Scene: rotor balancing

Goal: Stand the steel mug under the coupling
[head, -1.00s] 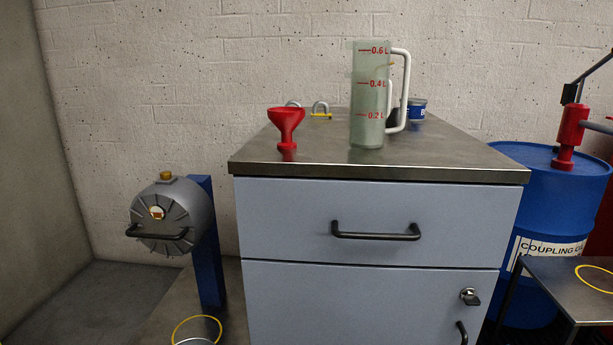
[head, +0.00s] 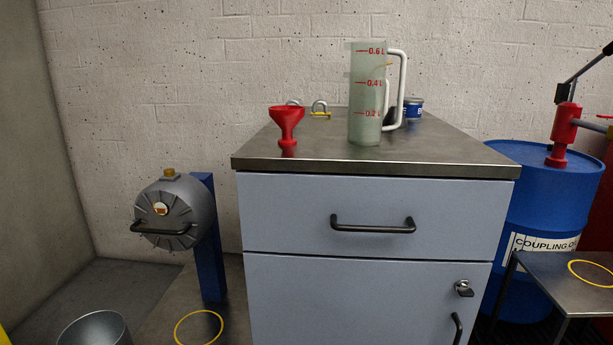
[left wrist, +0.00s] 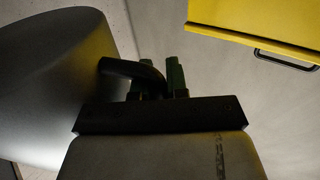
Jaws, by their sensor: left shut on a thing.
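The steel mug (head: 95,330) shows at the bottom left edge of the head view, its lower part cut off. In the left wrist view the mug (left wrist: 50,75) is the large grey curved body at left. My left gripper (left wrist: 156,76) is shut on its dark handle (left wrist: 125,68). The coupling (head: 172,215) is a grey ribbed drum on a blue post (head: 208,250), with a brass plug on top and a round fitting on its face. A yellow ring (head: 177,328) marks the surface below it. The mug is left of this ring, apart from it. My right gripper is in neither view.
A grey drawer cabinet (head: 370,195) stands right of the coupling. On it are a red funnel (head: 286,122), a measuring jug (head: 365,100) and a blue tin (head: 414,110). A blue oil drum (head: 545,200) and a low table (head: 550,275) stand at right. A yellow drawer unit (left wrist: 265,20) shows in the wrist view.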

